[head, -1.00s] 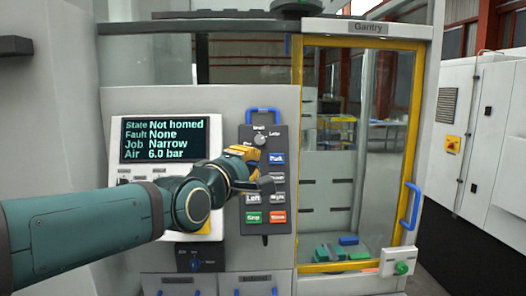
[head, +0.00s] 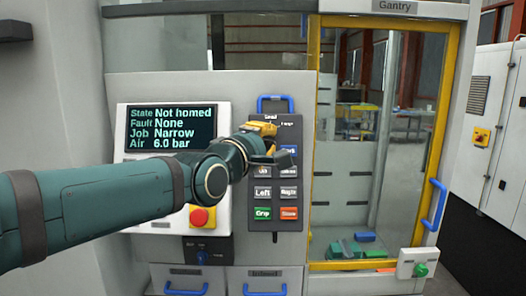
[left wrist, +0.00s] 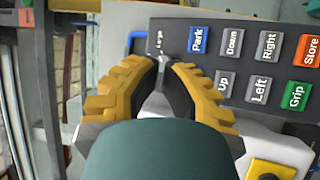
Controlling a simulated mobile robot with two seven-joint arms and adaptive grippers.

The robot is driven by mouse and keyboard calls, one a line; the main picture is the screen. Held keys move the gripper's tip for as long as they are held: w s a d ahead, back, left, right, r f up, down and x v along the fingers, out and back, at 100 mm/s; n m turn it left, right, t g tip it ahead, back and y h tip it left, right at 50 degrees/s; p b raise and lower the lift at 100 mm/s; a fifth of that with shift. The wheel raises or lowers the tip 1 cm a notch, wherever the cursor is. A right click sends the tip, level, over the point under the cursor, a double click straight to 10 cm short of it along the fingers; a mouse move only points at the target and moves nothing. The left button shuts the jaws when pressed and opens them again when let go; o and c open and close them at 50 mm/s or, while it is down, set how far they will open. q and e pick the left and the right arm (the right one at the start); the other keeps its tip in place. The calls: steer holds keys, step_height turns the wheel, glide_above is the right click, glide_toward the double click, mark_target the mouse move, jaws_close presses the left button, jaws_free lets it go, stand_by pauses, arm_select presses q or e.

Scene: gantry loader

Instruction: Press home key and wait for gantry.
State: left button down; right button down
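The key pendant (head: 262,218) hangs on the front panel; in the left wrist view it shows the Park key (left wrist: 199,40), Up key (left wrist: 225,85) and others. No Home key can be read; my left gripper covers the upper left of the pendant. The selector knob (left wrist: 166,62) shows around my left fingertips. My left gripper (head: 272,145) is at the pendant's top; in the left wrist view its yellow fingers (left wrist: 164,72) have a narrow gap between them. Contact cannot be told. The screen (head: 170,128) reads Not homed, Fault None, Job Narrow, Air 6.0 bar. My right gripper is not in view.
A red stop button (head: 199,216) on yellow sits below the screen. The yellow-framed gantry door (head: 314,150) with a blue handle (head: 437,205) is at the right. Blue drawer handles (head: 186,290) stick out below. A green button (head: 420,270) is at lower right.

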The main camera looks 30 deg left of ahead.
arm_select(q)
steer(key=shift+w+a+f, duration=0.4)
steer(key=shift+w+a, duration=0.15)
steer(key=shift+w, duration=0.4)
steer(key=shift+w+a+f, duration=0.45)
steer(key=shift+w+a, duration=0.15)
steer(key=shift+w, duration=0.35)
steer(key=shift+w+a+f, duration=0.4)
steer(key=shift+w+a, duration=0.15)
steer(key=shift+w, duration=0.4)
steer(key=c, duration=1.7)
jaws_free()
jaws_close()
steer(key=shift+w+b, duration=0.1)
steer(key=shift+b, duration=0.25)
steer(key=shift+w+a+f, duration=0.1)
steer(key=shift+w+a, duration=0.15)
